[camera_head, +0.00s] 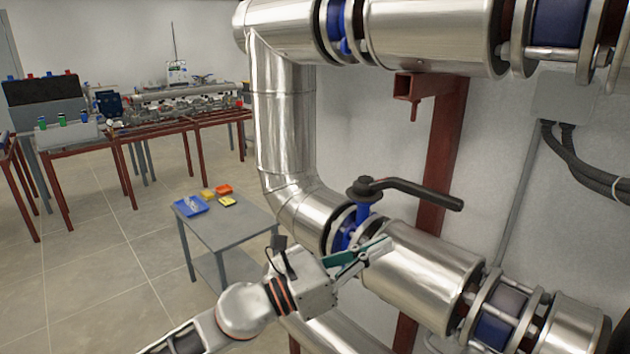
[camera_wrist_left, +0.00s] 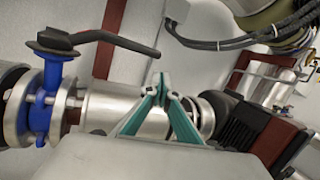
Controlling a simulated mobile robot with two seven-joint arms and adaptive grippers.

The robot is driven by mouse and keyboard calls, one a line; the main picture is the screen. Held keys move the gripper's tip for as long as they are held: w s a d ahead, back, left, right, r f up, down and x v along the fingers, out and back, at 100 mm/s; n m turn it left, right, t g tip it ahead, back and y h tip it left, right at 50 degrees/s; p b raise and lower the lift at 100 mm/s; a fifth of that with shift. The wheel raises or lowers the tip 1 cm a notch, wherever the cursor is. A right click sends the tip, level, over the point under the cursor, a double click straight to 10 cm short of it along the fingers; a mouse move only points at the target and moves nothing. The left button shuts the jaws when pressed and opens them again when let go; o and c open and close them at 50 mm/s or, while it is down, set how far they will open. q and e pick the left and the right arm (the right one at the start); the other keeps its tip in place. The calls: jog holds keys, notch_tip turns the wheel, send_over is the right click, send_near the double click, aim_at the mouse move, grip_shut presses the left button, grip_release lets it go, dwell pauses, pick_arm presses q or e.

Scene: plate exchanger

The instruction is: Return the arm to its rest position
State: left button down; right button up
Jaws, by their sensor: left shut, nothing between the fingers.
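My left arm comes in from the bottom left of the head view, and its gripper (camera_head: 378,248) is in front of the lower silver pipe, just below a valve. The green fingers also show in the left wrist view (camera_wrist_left: 162,80), where their tips meet and hold nothing. The valve has a blue body (camera_head: 361,216) and a black lever handle (camera_head: 415,192) pointing right. The handle (camera_wrist_left: 115,40) is above and left of the fingers in the wrist view. My right gripper is in neither view.
The silver pipe (camera_head: 425,270) runs close behind the gripper, with a red support post (camera_head: 440,150) behind it. A small grey table (camera_head: 240,232) with blue, yellow and red trays stands to the left. Workbenches (camera_head: 170,127) line the back. Floor between them is clear.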

pick_arm(q)
jog(key=a+f+n+t+y, duration=0.5)
jog(key=a+f+n, duration=0.6)
jog(key=n, duration=0.4)
jog(key=a+f+n+t+y, duration=0.55)
jog(key=a+f+n, duration=0.35)
jog(key=f+n, duration=0.45)
jog(key=s+a+f+n+g+y, duration=0.3)
jog(key=s+a+f+n, duration=0.5)
jog(key=s+f, duration=0.1)
jog(key=s+a+f+n+g+y, duration=0.3)
jog(key=s+a+f+n, duration=0.4)
jog(key=s+f, duration=0.3)
jog(key=shift+a+f+n, duration=0.35)
jog(key=shift+f+n, duration=0.1)
jog(key=shift+f, duration=0.4)
